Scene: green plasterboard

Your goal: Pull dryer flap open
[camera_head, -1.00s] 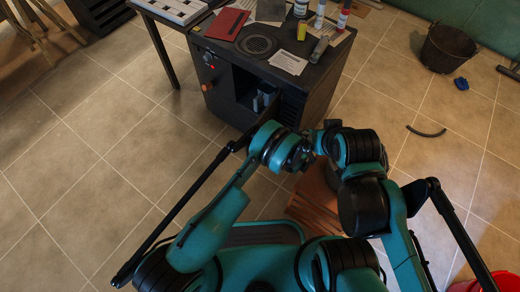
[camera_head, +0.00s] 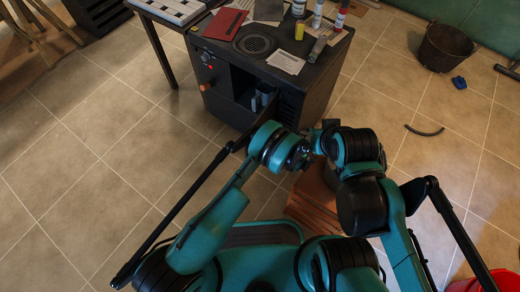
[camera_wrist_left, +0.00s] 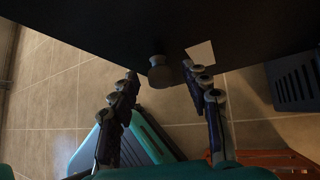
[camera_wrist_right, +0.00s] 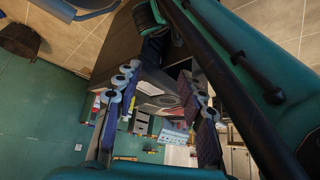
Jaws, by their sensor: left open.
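The dryer (camera_head: 225,98) is the black cabinet at upper centre in the head view. Its front shows a dark opening (camera_head: 243,86) with greyish objects inside. In the left wrist view a dark panel (camera_wrist_left: 95,28), seemingly the flap, fills the top, with a round knob (camera_wrist_left: 160,72) near its lower edge. My left gripper (camera_wrist_left: 160,74) is open, its fingertips on either side of the knob; I cannot tell whether they touch it. My right gripper (camera_wrist_right: 160,82) is open with nothing between its fingers, away from the flap.
Papers, a red folder (camera_head: 226,24) and bottles (camera_head: 318,14) lie or stand on the dryer top. A table (camera_head: 172,10) adjoins its left. A black bucket (camera_head: 446,48) stands at right, a red one (camera_head: 497,282) at lower right. Tiled floor on the left is free.

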